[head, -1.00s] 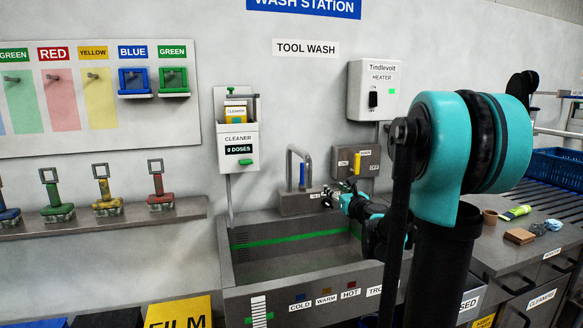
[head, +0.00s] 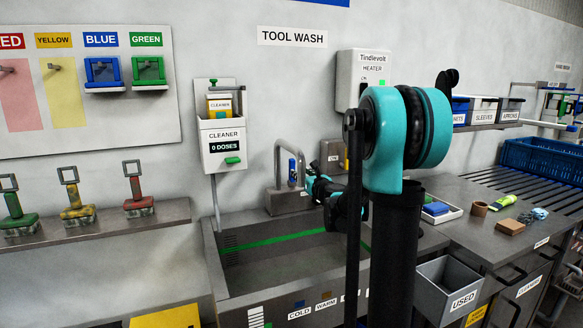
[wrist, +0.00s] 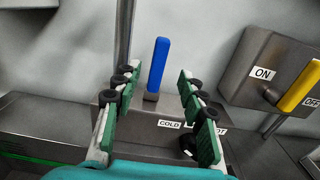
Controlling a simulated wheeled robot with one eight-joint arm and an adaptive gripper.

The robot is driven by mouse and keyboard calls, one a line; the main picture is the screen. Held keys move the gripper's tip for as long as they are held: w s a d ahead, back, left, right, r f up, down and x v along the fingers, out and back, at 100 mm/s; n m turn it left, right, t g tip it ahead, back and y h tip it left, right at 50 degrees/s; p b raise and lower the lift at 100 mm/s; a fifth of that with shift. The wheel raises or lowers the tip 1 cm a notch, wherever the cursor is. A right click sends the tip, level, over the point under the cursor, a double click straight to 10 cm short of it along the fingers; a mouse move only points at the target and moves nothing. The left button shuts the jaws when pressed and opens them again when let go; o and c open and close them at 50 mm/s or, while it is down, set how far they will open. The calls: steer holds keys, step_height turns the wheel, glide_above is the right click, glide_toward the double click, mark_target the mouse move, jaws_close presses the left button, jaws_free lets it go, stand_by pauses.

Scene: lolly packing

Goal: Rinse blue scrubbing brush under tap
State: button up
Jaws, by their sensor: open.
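My gripper (wrist: 157,88) is open and empty. In the wrist view the upright blue cold tap lever (wrist: 158,66) shows between its fingers; I cannot tell whether they touch it. The lever sits by the COLD label on the grey tap base (wrist: 135,128). In the head view my gripper (head: 312,184) is just right of the tap spout (head: 280,160), above the steel sink (head: 232,262). I see no water stream. No blue scrubbing brush is identifiable; the brush shelf (head: 100,226) shows only green, yellow and red ones.
The cleaner dispenser (head: 222,143) reads 0 doses, left of the tap. The heater (head: 362,66) hangs above. A yellow ON/OFF lever (wrist: 301,86) is right of the tap. A white tray (head: 456,214) holding a blue item and a grey USED bin (head: 432,290) are at right.

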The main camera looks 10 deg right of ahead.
mark_target(293, 166)
steer(key=x, duration=1)
steer(key=shift+c, duration=0.4)
jaws_close()
